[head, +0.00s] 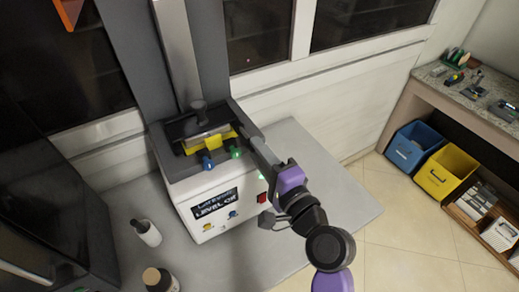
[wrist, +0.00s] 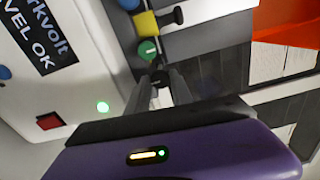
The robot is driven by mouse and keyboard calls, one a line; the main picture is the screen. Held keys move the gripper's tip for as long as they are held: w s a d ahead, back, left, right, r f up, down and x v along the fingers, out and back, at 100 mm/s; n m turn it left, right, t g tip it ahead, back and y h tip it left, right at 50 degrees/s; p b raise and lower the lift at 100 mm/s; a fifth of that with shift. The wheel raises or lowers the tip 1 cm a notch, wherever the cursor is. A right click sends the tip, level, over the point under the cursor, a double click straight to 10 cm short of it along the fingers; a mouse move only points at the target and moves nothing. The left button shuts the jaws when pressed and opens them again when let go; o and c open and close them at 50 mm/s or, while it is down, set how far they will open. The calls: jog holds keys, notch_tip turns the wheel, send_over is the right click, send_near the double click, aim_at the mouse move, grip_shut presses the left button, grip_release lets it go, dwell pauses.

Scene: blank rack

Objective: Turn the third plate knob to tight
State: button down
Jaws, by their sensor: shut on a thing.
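The machine (head: 195,200) has a plate holder on top. A blue knob (head: 207,163) and a green knob (head: 235,152) sit on the holder's front edge. The green knob (wrist: 148,48) also shows in the wrist view, with a pale line across its face. My gripper (head: 256,147) reaches the holder's right front corner from the right. In the wrist view my gripper's fingers (wrist: 160,82) are closed around a small dark knob (wrist: 160,76) just past the green one. The fingers hide most of this knob, so I cannot tell its turn position.
The machine's front has a "LEVEL OK" display (head: 215,203) and a red switch (head: 262,197). A white bottle (head: 147,233) and a dark-capped bottle (head: 158,280) stand on the grey table (head: 335,205). Blue (head: 412,146) and yellow (head: 447,170) bins sit at right.

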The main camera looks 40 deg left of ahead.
jog(key=shift+f, duration=0.1)
jog(key=c, duration=1.1)
grip_release()
jog(key=shift+c, duration=0.2)
jog(key=b+v, duration=0.1)
jog(key=v, duration=0.7)
jog(key=shift+b, duration=0.35)
jog(key=shift+w, duration=0.1)
